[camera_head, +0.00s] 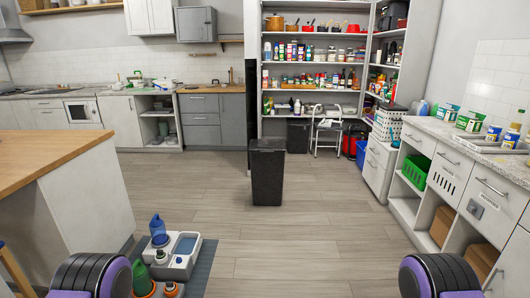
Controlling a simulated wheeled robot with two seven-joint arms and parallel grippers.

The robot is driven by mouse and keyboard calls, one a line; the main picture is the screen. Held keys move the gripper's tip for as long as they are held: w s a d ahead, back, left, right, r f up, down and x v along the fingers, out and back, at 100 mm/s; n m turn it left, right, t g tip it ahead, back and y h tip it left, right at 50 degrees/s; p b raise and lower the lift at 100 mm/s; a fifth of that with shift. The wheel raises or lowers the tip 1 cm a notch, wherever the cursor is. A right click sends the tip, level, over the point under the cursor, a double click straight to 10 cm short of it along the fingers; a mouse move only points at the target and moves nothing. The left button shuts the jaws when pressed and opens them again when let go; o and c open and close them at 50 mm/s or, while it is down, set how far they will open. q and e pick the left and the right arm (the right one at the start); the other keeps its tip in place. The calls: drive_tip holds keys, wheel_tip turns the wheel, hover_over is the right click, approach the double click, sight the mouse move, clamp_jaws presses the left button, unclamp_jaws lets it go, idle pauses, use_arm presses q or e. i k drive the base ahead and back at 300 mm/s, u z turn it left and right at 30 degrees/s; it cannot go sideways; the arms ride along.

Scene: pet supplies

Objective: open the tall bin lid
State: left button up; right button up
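The tall bin (267,178) is black and stands upright on the wood floor near the middle of the head camera view. Its lid (267,145) lies flat across the top and looks closed. The bin is well ahead of me, with floor between. Rounded black and purple parts of my two arms show at the bottom left and bottom right edges. Neither gripper's fingers are in view, and nothing of mine touches the bin.
A wood-topped island (50,155) stands at left. A grey mat (200,262) with pet bowls and bottles lies at the lower left. A counter with drawers (470,180) runs along the right. Shelves (315,65) stand behind the bin. The floor (300,245) before the bin is clear.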

sight(261, 145)
drive_tip(key=i, duration=4.35)
drive_tip(key=z, duration=0.6)
